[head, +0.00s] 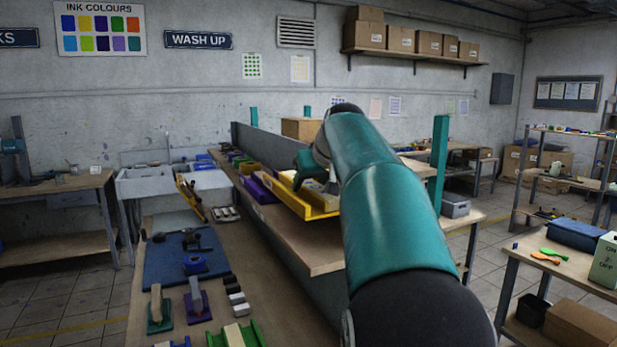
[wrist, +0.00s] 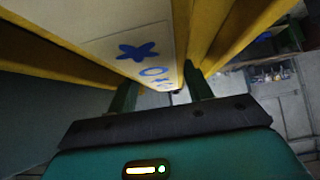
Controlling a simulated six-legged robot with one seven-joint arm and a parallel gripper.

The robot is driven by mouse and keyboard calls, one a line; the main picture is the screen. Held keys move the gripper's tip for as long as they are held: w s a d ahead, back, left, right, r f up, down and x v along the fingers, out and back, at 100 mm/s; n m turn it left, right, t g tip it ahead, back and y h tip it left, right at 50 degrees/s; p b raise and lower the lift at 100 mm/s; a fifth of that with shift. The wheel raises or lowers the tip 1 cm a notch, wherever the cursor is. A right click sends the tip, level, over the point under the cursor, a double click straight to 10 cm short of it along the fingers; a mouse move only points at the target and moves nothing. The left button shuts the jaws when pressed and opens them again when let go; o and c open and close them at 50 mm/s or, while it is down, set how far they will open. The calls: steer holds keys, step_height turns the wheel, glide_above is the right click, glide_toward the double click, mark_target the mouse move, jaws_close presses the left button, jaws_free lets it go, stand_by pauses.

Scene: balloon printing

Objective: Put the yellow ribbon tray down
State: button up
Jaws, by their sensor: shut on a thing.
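The yellow ribbon tray (head: 318,213) is at the raised wooden shelf in the middle of the head view, partly behind my arm. I cannot tell whether its base touches the shelf. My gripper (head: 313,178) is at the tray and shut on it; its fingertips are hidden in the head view.
A purple tray (head: 258,191) lies left of the yellow one, with more small coloured trays behind. The raised wooden shelf (head: 315,256) has bare wood in front of the tray. A teal post (head: 439,165) stands to the right. The lower bench (head: 265,312) holds blocks and stamps.

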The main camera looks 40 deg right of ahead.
steer(key=shift+s+a+f, duration=0.1)
steer(key=shift+s+f, duration=0.05)
steer(key=shift+f, duration=0.25)
step_height(320, 180, down, 3)
steer(key=shift+r, duration=0.1)
steer(key=shift+w+f, duration=0.5)
steer(key=shift+f, duration=0.3)
steer(key=shift+s+f, duration=0.1)
steer(key=shift+s, duration=0.15)
steer(key=shift+w+f, duration=0.15)
steer(key=shift+w, duration=0.1)
steer(key=shift+s, duration=0.2)
steer(key=shift+w, duration=0.15)
steer(key=shift+f, duration=0.1)
steer(key=shift+f, duration=0.4)
